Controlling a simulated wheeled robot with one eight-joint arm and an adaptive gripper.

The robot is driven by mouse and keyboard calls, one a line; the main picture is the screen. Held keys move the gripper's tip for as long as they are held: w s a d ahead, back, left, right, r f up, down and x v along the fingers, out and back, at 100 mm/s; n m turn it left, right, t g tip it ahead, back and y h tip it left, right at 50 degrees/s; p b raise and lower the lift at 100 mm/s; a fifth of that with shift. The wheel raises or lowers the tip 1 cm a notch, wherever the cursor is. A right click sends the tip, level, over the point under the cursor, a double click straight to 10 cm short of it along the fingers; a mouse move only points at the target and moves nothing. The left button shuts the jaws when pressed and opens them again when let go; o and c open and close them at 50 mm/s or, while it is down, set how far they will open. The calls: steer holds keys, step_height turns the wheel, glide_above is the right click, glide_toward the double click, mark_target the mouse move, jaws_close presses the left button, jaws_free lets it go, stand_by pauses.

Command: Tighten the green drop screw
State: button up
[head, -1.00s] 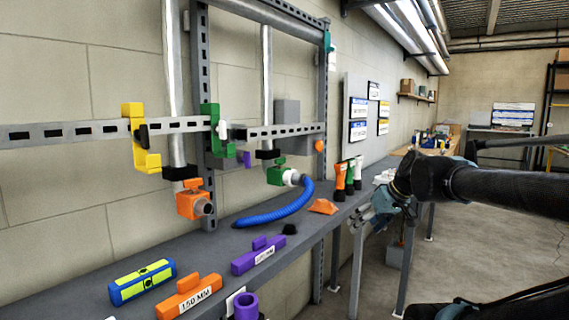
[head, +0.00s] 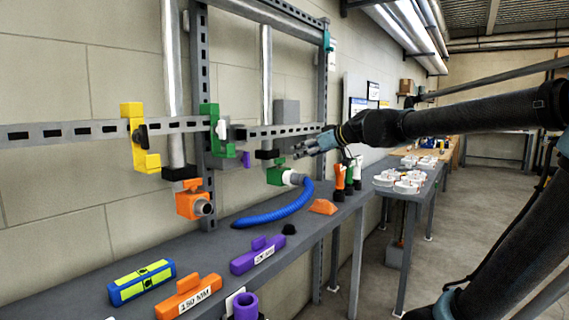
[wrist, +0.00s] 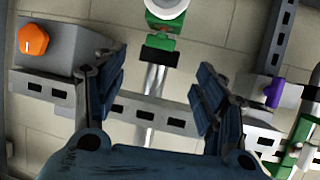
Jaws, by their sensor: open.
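A green fitting (head: 278,175) hangs below the slotted rail on a grey drop pipe (head: 266,80). Its white cuff (head: 292,177) meets a blue hose. In the wrist view the green fitting (wrist: 163,22) is at the top middle. A green bracket (head: 209,118) with a white knob (head: 222,129) sits on the rail to the left; it also shows in the wrist view (wrist: 304,130). I cannot tell which part is the drop screw. My gripper (head: 308,146) is open and empty, just right of the pipe and above the fitting; its fingers (wrist: 160,72) are apart.
A yellow bracket (head: 133,120) and an orange fitting (head: 192,204) are further left. A grey box with an orange knob (wrist: 34,40) is beside my fingers. The blue hose (head: 270,216) lies on the bench.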

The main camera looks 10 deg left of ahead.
mark_target(281, 161)
steer(key=x, duration=1.2)
steer(key=shift+w+f, duration=0.1)
steer(key=shift+f, duration=0.1)
steer(key=shift+c, duration=0.2)
